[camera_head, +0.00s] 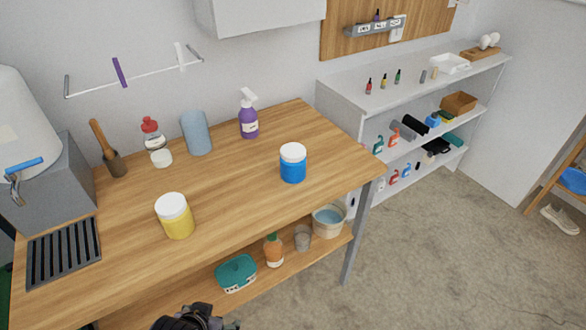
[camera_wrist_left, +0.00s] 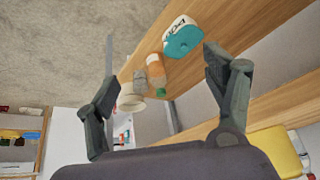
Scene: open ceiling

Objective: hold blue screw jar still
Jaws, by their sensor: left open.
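The blue screw jar (camera_head: 293,168) with a white lid stands upright on the wooden table (camera_head: 240,185), toward its right end. My left gripper (camera_head: 190,318) shows only in part at the bottom edge of the head view, in front of the table and well away from the jar. In the left wrist view its two fingers (camera_wrist_left: 160,85) are spread apart with nothing held between them. I cannot make out the blue jar in the left wrist view. My right gripper is not in view.
A yellow jar (camera_head: 175,217) stands on the table left of the blue jar. A purple spray bottle (camera_head: 249,122) and blue cylinder (camera_head: 196,133) stand behind. The lower shelf holds a teal container (camera_head: 236,273), an orange bottle (camera_head: 273,250) and a bucket (camera_head: 328,221). The tabletop around the blue jar is clear.

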